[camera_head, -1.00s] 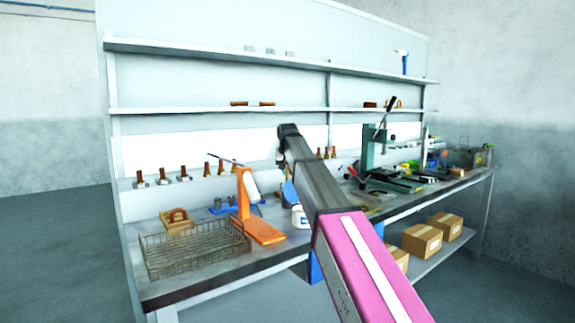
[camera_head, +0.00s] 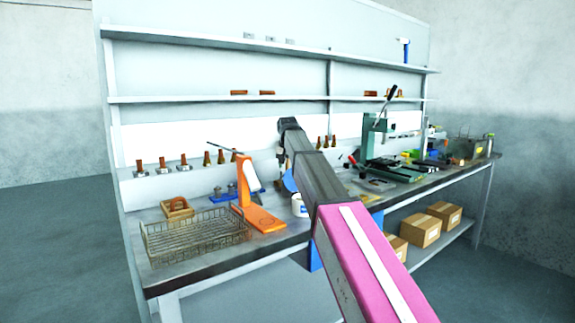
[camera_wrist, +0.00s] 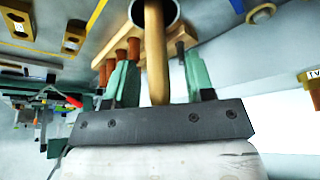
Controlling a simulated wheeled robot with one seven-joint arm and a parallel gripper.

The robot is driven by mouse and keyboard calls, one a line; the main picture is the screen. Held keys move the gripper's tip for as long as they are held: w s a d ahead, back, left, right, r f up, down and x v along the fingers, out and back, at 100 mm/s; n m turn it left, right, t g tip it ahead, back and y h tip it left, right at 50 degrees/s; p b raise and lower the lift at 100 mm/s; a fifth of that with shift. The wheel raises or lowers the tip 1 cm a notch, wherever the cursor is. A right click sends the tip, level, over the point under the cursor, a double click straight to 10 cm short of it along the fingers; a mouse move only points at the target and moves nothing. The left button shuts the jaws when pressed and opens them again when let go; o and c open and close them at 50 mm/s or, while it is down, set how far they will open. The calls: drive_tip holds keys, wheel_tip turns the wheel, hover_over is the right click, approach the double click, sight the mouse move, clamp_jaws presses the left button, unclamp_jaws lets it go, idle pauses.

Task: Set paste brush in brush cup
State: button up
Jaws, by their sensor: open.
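In the wrist view, a pale wooden brush handle (camera_wrist: 156,60) runs between the two green fingers of my gripper (camera_wrist: 159,62). The gripper is open, with gaps on both sides of the handle. The handle's far end enters a round, dark-mouthed metal cup (camera_wrist: 171,10), cut off by the top edge of the picture. The bristles are hidden. In the head view my arm covers the gripper, and I cannot make out the brush or cup there.
A wire basket (camera_head: 195,249), an orange stand (camera_head: 262,219) and a white pot (camera_head: 299,207) stand on the bench's left half. A green press (camera_head: 371,140) stands to the right. Wooden-handled tools (camera_head: 207,159) line the low back ledge. Cardboard boxes (camera_head: 421,231) sit on the lower shelf.

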drive_tip(key=shift+s, duration=0.15)
drive_tip(key=s, duration=0.3)
drive_tip(key=shift+s, duration=0.3)
drive_tip(key=shift+r, duration=0.1)
